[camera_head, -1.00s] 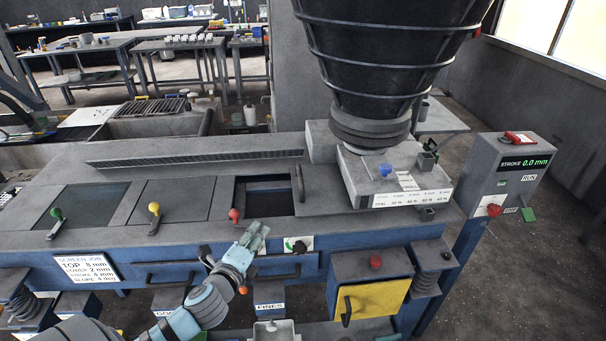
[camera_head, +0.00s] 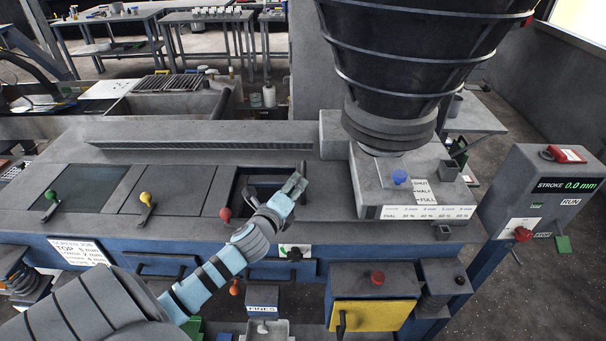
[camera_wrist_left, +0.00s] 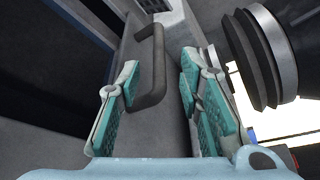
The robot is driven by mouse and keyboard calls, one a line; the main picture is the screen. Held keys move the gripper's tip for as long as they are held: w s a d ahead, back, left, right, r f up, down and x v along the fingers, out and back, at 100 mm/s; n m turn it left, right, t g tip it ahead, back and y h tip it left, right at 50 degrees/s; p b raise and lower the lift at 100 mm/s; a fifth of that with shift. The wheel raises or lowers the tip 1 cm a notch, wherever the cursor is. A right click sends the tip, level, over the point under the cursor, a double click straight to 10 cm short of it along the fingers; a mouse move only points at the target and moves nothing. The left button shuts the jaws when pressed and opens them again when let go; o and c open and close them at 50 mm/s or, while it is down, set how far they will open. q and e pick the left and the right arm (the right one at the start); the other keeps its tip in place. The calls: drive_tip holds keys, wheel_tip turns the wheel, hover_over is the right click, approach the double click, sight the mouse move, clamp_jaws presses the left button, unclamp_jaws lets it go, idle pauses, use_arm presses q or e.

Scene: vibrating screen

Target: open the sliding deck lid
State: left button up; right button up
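The deck lid (camera_head: 325,190) is a flat grey panel right of a dark rectangular deck opening (camera_head: 258,183). Its upright bar handle (camera_head: 304,172) stands near the lid's left edge. My left gripper (camera_head: 294,185) is over the opening's right side, at the handle, and partly covers it in the head view. In the left wrist view the dark grey handle (camera_wrist_left: 151,65) reaches in between the two teal-padded fingers (camera_wrist_left: 155,95). The fingers are spread, with a gap on the right; touching on the left cannot be told. My right gripper is not in view.
A black ribbed hopper (camera_head: 415,60) rises just right of the lid over a grey feed box (camera_head: 395,185). A control box (camera_head: 548,190) stands at right.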

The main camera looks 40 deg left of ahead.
sight(304, 173)
use_arm(q)
drive_tip(key=x, duration=0.8)
drive_tip(key=shift+w+d+f+b, duration=0.1)
drive_tip(key=shift+w+f+b, duration=0.2)
drive_tip(key=shift+f+b, duration=0.05)
drive_tip(key=shift+s+r, duration=0.15)
drive_tip(key=shift+s, duration=0.05)
clamp_jaws()
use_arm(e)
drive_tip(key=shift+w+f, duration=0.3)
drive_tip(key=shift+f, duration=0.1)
